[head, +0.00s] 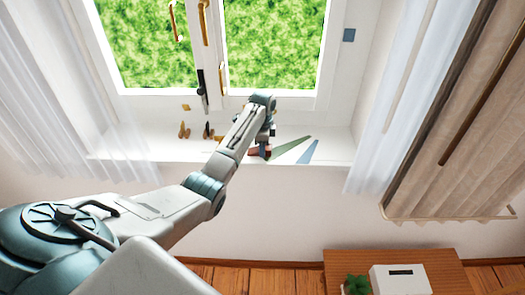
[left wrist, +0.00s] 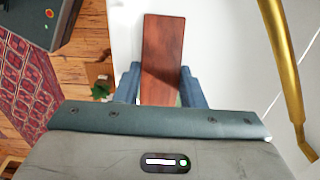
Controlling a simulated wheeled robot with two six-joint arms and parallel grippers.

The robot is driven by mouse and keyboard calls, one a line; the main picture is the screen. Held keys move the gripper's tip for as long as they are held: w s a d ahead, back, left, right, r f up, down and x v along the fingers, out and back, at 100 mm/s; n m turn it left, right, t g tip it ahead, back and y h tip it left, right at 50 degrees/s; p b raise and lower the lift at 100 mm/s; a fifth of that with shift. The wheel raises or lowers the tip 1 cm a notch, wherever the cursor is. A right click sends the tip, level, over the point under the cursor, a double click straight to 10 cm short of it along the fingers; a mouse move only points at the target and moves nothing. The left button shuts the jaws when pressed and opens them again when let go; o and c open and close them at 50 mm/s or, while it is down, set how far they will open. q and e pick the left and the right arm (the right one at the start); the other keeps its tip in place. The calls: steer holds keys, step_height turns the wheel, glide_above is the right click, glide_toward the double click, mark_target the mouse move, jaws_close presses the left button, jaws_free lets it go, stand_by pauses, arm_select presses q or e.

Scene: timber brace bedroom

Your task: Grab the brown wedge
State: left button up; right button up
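The brown wedge (left wrist: 162,45) is a long reddish-brown block in the left wrist view. It also shows as a small piece at the front edge of the white window sill in the head view (head: 259,153), under my left gripper (head: 263,140). In the left wrist view the two blue-grey fingers of my left gripper (left wrist: 161,84) lie along both long sides of the wedge at its near end, with no clear gap. The wedge still seems to lie on the sill; I cannot see any lift. My right gripper is not in view.
A green strip (head: 290,149) and a blue wedge (head: 308,152) lie just right on the sill. Small brown and gold pieces (head: 184,130) stand to the left. A brass window handle (left wrist: 282,75) is close beside my left gripper. Curtains (head: 453,120) hang at the right.

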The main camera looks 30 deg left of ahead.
arm_select(q)
steer(key=shift+c, duration=1)
steer(key=shift+r, duration=0.1)
